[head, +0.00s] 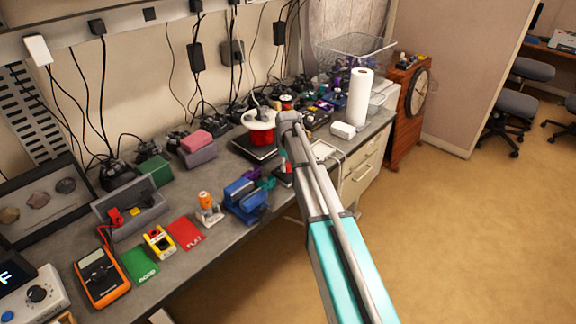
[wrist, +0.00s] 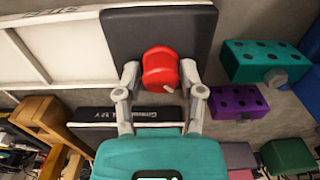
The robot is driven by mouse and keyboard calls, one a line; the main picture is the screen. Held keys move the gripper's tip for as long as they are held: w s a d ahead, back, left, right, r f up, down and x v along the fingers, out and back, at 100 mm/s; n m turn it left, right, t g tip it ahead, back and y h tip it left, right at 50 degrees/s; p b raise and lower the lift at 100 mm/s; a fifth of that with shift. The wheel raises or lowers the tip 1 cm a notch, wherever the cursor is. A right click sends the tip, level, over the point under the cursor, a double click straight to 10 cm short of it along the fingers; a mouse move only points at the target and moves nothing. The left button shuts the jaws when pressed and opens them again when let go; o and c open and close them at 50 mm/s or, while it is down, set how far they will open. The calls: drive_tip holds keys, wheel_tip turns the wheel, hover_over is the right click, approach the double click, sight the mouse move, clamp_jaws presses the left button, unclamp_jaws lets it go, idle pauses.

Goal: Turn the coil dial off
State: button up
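The red dial (wrist: 160,68) with a small white mark on its lower edge sits on a dark flat base (wrist: 117,45) in the wrist view. My gripper (wrist: 160,68) has one finger on each side of the dial, and I see no clear gap between the fingertips and its sides. In the head view my gripper (head: 284,164) is over the bench's front edge, beside a red part that the arm partly hides. Any lettering around the dial is not readable.
Teal (wrist: 266,62) and purple (wrist: 237,101) blocks lie close right of my gripper in the wrist view. In the head view, a blue vise (head: 246,198), a red pot (head: 261,136) and a paper towel roll (head: 359,97) stand nearby. The floor in front is clear.

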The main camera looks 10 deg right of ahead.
drive_tip(key=shift+o, duration=1.4)
drive_tip(key=shift+m, duration=0.4)
